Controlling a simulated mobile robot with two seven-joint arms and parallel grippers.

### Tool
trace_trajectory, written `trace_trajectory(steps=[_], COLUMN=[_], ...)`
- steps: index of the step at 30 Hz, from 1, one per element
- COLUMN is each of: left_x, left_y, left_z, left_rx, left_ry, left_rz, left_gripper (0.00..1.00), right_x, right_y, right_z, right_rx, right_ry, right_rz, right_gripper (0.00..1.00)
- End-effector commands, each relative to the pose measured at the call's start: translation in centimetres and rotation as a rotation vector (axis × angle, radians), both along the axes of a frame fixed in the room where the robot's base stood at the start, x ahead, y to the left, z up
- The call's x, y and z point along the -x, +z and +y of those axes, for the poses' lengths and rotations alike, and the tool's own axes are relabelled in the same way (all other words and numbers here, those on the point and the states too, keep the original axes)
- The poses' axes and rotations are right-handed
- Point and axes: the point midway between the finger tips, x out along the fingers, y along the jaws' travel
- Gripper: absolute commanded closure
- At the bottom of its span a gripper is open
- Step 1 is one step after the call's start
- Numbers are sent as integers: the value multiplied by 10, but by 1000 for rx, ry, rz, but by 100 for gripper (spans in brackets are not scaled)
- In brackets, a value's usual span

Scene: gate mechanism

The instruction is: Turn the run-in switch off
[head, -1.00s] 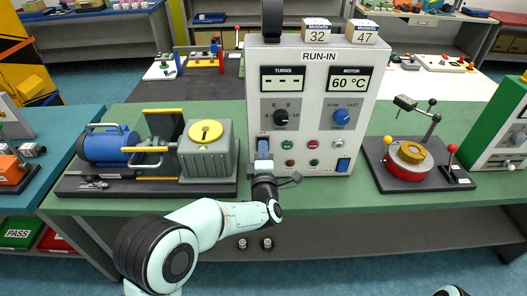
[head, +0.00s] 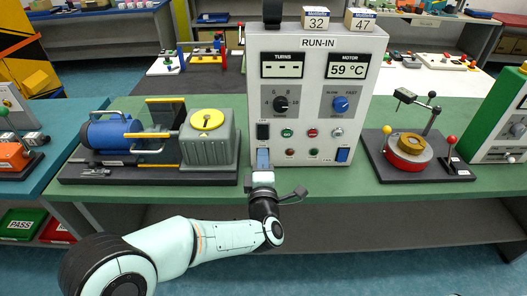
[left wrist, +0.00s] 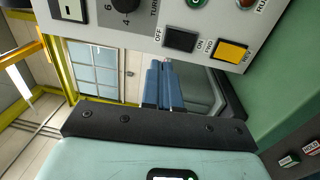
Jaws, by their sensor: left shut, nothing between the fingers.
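The grey run-in panel (head: 300,105) stands upright on the green bench. Its small black switch (head: 263,131) sits at the lower left. In the left wrist view the black switch (left wrist: 180,40) has OFF on one side and ON on the other; I cannot tell which side is pressed. My left gripper (head: 263,157) is shut and empty, its blue fingertips just below the black switch in the head view. In the left wrist view the fingers (left wrist: 161,85) point toward the panel, apart from the switch in the picture; contact is not clear. My right gripper is out of view.
A yellow FWD/REV switch (left wrist: 232,52) is beside the black switch. The panel also has a blue switch (head: 343,155), knobs and buttons. A motor rig (head: 150,145) stands left and a turning fixture (head: 410,155) right. The bench front between them is clear.

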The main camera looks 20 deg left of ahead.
Motion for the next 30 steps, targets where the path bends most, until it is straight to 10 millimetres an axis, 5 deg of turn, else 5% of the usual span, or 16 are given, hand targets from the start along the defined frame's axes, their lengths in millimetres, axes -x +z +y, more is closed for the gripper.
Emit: trace_trajectory(steps=[8, 30], left_x=[27, 26], left_y=[4, -4], left_z=[-8, -8], left_rx=[0, -19], left_ry=[-1, -7], left_rz=[-1, 22], left_gripper=[100, 100], right_x=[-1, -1], right_y=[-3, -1], right_z=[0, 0], right_rx=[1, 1], right_ry=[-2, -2], right_rz=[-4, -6], right_gripper=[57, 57])
